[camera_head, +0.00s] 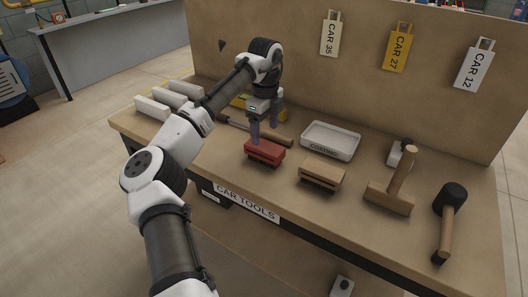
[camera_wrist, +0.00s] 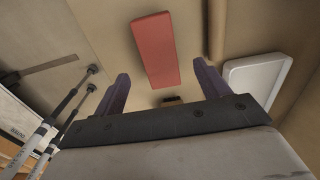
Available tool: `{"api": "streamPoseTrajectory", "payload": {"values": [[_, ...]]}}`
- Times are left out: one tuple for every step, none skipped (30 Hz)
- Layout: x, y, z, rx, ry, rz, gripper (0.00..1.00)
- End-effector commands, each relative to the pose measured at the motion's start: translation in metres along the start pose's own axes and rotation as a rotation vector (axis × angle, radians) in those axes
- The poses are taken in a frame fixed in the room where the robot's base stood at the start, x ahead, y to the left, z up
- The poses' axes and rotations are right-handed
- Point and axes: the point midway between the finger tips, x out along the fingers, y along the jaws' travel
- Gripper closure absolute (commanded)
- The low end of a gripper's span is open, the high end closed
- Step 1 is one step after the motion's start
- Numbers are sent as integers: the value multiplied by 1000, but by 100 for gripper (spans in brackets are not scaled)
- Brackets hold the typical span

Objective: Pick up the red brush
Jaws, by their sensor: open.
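The red brush (camera_head: 264,151) lies on the wooden workbench near its front edge, with its red top facing up and dark bristles below. It also shows in the wrist view as a red rectangle (camera_wrist: 155,48), ahead of the fingers. My gripper (camera_head: 266,131) is open and empty, with two purple fingers pointing down just behind and above the brush. In the wrist view the fingers stand apart, one to each side of the brush's line. I cannot tell whether a finger touches the brush.
A tan brush (camera_head: 322,174) lies to the right of the red one. A white tray (camera_head: 331,141) stands behind it. A wooden mallet (camera_head: 391,196) and a black-headed mallet (camera_head: 449,214) are further right. Pale blocks (camera_head: 153,109) lie at the left. An upright back panel (camera_head: 350,85) bounds the bench.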

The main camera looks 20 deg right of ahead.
Motion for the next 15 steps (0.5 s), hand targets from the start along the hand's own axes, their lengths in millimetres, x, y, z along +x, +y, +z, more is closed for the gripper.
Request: {"api": "streamPoseTrajectory", "payload": {"values": [[6,0,0,0,0,1,25],[8,0,0,0,0,0,25],[11,0,0,-1,0,-1,25],[13,0,0,-1,0,-1,25],[14,0,0,-1,0,-1,25],[16,0,0,-1,0,0,25],[19,1,0,-2,-1,0,25],[21,1,0,-2,-1,0,25],[27,1,0,-1,-1,0,25],[31,2,0,-1,-1,1,25],[36,2,0,-1,-2,1,25],[42,2,0,-1,-1,1,25],[46,2,0,-1,0,1,25],[51,2,0,-1,0,1,25],[57,2,0,-1,0,0,25]]}}
